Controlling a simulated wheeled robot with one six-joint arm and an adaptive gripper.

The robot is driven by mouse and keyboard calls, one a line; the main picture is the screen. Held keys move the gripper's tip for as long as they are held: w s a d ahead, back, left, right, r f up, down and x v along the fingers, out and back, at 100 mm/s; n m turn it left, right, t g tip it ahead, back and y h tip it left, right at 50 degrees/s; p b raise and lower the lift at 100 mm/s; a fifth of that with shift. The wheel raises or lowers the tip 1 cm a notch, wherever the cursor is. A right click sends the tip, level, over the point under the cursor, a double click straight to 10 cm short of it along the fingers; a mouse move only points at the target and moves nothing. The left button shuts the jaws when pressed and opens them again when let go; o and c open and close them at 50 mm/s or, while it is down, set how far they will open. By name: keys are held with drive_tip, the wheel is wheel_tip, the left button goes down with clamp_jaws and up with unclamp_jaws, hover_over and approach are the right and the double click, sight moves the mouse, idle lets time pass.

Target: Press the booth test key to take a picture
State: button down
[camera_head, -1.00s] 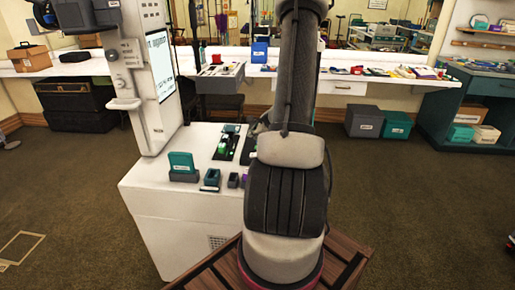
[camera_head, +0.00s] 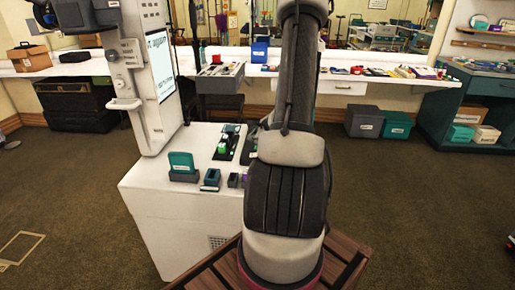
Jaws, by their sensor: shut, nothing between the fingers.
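The white photo booth (camera_head: 150,90) stands left of centre, with a lit screen (camera_head: 160,65) on its upright. Its low white counter (camera_head: 170,215) reaches toward my arm. A black panel (camera_head: 220,155) on the counter carries green parts, some of them glowing. I cannot tell which part is the test key. My arm rises in front of the counter's right end and covers part of it. My gripper is hidden behind the arm, so its place relative to the key does not show.
A long white bench (camera_head: 340,82) with many small items runs along the back. Teal and grey boxes (camera_head: 397,125) sit on the floor. Carpet at right is clear.

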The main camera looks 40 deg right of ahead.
sight(256, 148)
drive_tip(key=shift+f, duration=0.15)
idle(0.6)
drive_tip(key=shift+f, duration=0.3)
drive_tip(key=shift+f, duration=0.35)
idle(0.6)
drive_tip(key=shift+r, duration=0.8)
drive_tip(key=shift+r, duration=2.5)
